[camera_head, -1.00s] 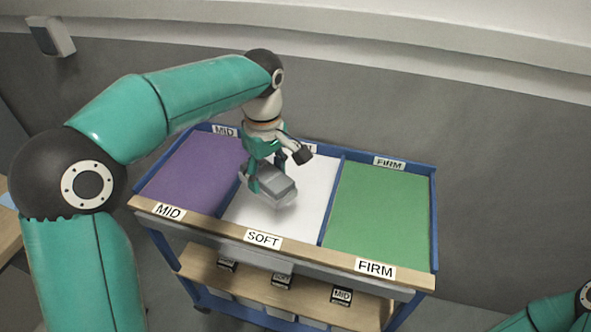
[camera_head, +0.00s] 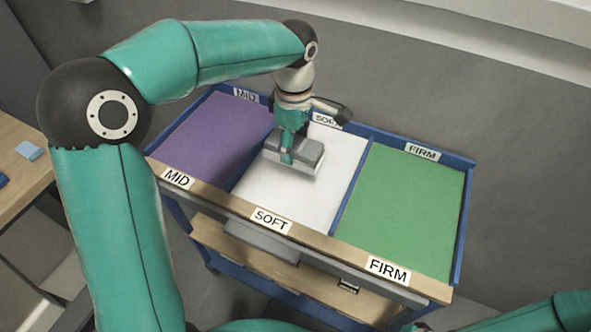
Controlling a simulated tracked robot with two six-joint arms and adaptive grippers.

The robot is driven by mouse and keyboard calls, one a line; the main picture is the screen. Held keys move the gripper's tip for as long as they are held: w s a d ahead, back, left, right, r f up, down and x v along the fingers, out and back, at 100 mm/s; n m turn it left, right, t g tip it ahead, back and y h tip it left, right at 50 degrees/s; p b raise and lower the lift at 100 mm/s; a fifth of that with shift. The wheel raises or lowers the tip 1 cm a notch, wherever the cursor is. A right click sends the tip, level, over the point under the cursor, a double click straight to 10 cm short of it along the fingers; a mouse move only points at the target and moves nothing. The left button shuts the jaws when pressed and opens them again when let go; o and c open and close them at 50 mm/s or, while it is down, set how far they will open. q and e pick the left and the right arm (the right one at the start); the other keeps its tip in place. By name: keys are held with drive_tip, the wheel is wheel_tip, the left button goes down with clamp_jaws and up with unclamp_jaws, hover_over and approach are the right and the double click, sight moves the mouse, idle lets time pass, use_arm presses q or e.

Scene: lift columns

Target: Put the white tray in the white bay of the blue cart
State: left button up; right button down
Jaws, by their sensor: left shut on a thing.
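The blue cart (camera_head: 458,225) stands ahead with a purple bay on the left, a white bay (camera_head: 335,175) in the middle and a green bay on the right. My left gripper (camera_head: 287,157) reaches down over the far left part of the white bay. The tray is low over the white floor, near the purple divider. I cannot tell whether it touches the floor. My right gripper is out of view; only teal parts of my right arm show at the bottom right.
Labels read MID at the purple bay (camera_head: 215,145), SOFT at the white one and FIRM at the green bay (camera_head: 405,205). Thin blue dividers part the bays. A wooden table (camera_head: 25,175) with small blue items is at the left. The near white floor is clear.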

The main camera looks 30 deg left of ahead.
use_arm(q)
wheel_tip(320, 180, down, 9)
drive_tip(key=shift+f, duration=0.1)
idle(0.4)
drive_tip(key=o, duration=0.9)
drive_tip(key=shift+f, duration=0.1)
wheel_tip(320, 180, up, 12)
drive_tip(key=shift+r, duration=0.15)
idle(0.4)
